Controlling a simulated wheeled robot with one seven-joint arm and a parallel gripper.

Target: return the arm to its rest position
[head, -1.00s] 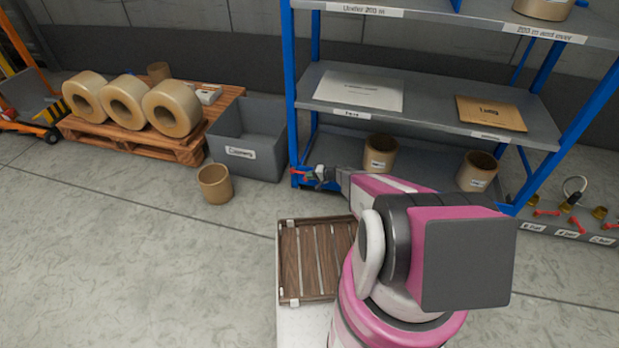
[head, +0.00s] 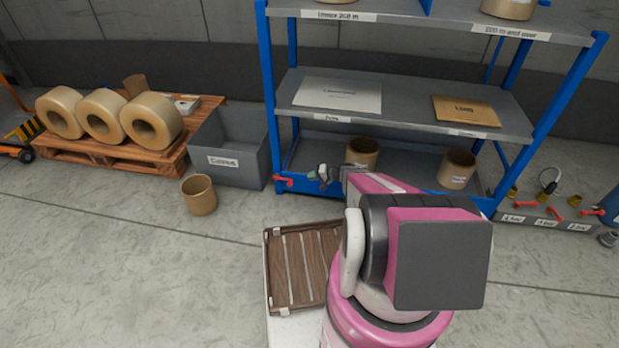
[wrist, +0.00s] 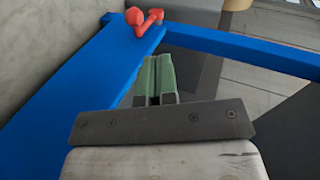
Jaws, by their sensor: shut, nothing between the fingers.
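My gripper (head: 322,176) is stretched out ahead of my pink and white arm, in front of the lower part of the blue-framed rack. In the wrist view its two green fingers (wrist: 155,78) lie together with nothing between them. A blue beam and post of the rack (wrist: 75,85) fill much of that view, close to the fingertips. I cannot tell whether they touch. A red handle (wrist: 145,20) sits beyond the fingertips, and it also shows at the rack's foot in the head view (head: 284,182).
A slatted wooden tray (head: 272,270) lies beside my arm's base. A grey bin (head: 228,160), a cardboard tube (head: 199,196) and a pallet (head: 165,165) with large rolls stand to the left. Tubes stand on the rack's bottom shelf (head: 410,185).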

